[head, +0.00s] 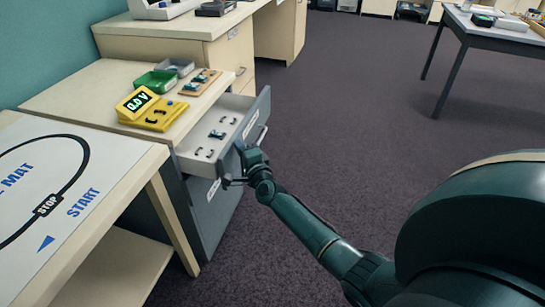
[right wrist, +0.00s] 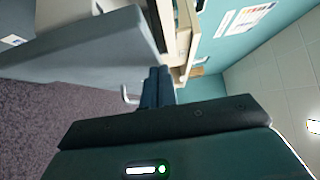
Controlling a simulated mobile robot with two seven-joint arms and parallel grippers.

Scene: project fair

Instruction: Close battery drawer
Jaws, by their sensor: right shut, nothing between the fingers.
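The open drawer (head: 203,152) sticks out of the grey cabinet below the wooden worktop in the head view, with several small dark parts inside. Its grey front panel (head: 257,112) carries a metal bar handle (head: 262,135). My right gripper (head: 239,149) is at the near end of that front panel, with its fingers shut and empty. In the right wrist view, the shut fingers (right wrist: 158,84) point toward the big grey panel (right wrist: 105,45), beside a metal handle (right wrist: 128,96). Whether they touch the panel is unclear. My left gripper is not in view.
A yellow meter (head: 150,108), a green tray (head: 156,81) and a grey tray (head: 176,67) stand on the worktop. A closed lower drawer (head: 213,205) is below. A table with a printed mat (head: 75,185) is at left.

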